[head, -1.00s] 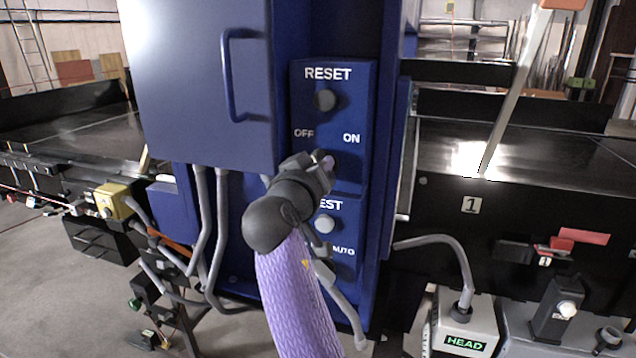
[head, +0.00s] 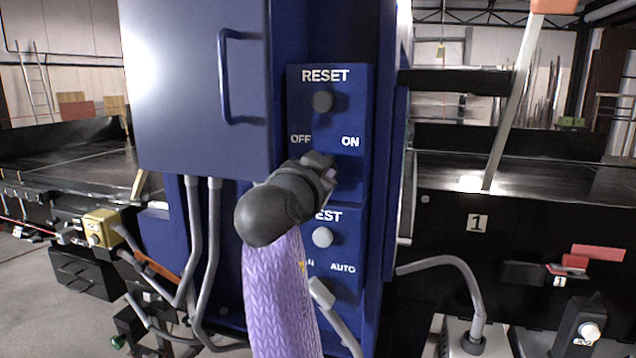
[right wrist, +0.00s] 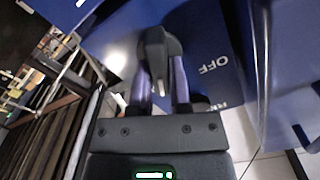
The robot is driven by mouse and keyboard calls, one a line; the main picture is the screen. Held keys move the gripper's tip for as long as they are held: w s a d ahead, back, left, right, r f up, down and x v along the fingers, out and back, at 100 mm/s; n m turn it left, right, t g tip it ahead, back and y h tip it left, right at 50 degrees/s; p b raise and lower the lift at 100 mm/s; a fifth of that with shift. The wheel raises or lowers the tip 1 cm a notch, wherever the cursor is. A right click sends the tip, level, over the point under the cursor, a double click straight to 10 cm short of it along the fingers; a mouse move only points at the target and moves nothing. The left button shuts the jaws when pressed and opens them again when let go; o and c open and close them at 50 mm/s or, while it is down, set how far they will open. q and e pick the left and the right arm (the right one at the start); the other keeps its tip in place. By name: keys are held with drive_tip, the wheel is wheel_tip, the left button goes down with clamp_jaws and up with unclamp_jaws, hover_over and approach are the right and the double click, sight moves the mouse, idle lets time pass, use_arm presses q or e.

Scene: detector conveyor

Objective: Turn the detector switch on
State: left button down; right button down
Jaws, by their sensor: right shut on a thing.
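The detector switch is a dark knob (right wrist: 156,48) on the blue control panel (head: 364,105). It sits below the OFF label (head: 300,139) and the ON label (head: 350,141). My right gripper (head: 326,167) is at the switch, and in the head view it hides most of the knob. In the right wrist view, its two purple fingers (right wrist: 161,75) are shut on the knob, one on each side. Which way the knob points is not clear. My left gripper is in neither current view.
A black RESET button (head: 322,101) is above the switch, and a white TEST button (head: 323,237) is below it. A blue cabinet door with a handle (head: 228,75) stands close on the left. Grey conduits (head: 204,250) run below it.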

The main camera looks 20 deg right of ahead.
drive_tip(key=m+b, duration=0.1)
drive_tip(key=m, duration=0.2)
drive_tip(key=shift+f, duration=0.1)
drive_tip(key=shift+d+m, duration=0.1)
drive_tip(key=shift+m, duration=0.2)
idle(0.3)
